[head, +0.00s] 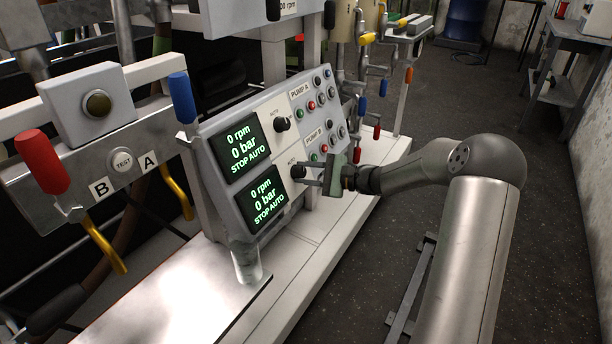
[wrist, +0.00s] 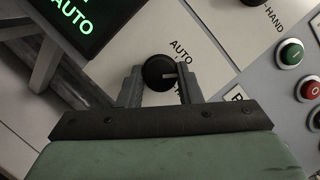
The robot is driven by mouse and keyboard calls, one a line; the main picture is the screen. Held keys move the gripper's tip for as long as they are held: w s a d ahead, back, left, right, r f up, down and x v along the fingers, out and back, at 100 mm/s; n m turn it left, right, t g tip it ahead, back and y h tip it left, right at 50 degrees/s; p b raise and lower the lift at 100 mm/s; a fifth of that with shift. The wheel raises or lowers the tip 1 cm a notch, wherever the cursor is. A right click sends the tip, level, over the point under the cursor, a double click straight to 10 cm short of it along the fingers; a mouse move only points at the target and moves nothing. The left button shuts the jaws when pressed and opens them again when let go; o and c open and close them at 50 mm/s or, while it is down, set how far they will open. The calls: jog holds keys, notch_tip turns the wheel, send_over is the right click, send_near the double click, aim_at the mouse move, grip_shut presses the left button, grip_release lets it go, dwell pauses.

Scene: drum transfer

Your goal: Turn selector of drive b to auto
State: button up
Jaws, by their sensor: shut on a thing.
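The control panel (head: 268,150) has two rows, PUMP A above and PUMP B below. My gripper (head: 303,173) is at the lower row, with its fingers on the black selector knob of pump B (head: 296,170). In the wrist view the round knob (wrist: 157,73) sits between the two fingers, which are shut on it. A white mark on the knob points right in that view. The word AUTO (wrist: 181,53) is printed just above and right of it; a finger hides other lettering. The lower display (head: 266,198) reads 0 rpm, 0 bar, STOP AUTO.
The pump A selector (head: 282,124) is above. Green and red push buttons (head: 318,153) are right of the gripped knob. A clear beaker (head: 245,262) stands below the panel. Blue and red handles are at the left. The dark floor on the right is mostly free.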

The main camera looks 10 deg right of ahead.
jog(key=n+g, duration=0.1)
jog(key=n, duration=0.1)
jog(key=n+b, duration=0.1)
jog(key=n, duration=0.2)
jog(key=shift+d+g, duration=0.1)
jog(key=shift+g, duration=0.3)
jog(key=shift+w+r+n+g+h+b, duration=0.1)
jog(key=shift+n+g+h+b, duration=0.4)
jog(key=shift+n, duration=1.1)
jog(key=o, duration=1)
jog(key=shift+c, duration=0.2)
jog(key=shift+r, duration=0.1)
jog(key=p+v, duration=0.4)
jog(key=v, duration=1.3)
jog(key=shift+p, duration=0.3)
jog(key=shift+r, duration=0.15)
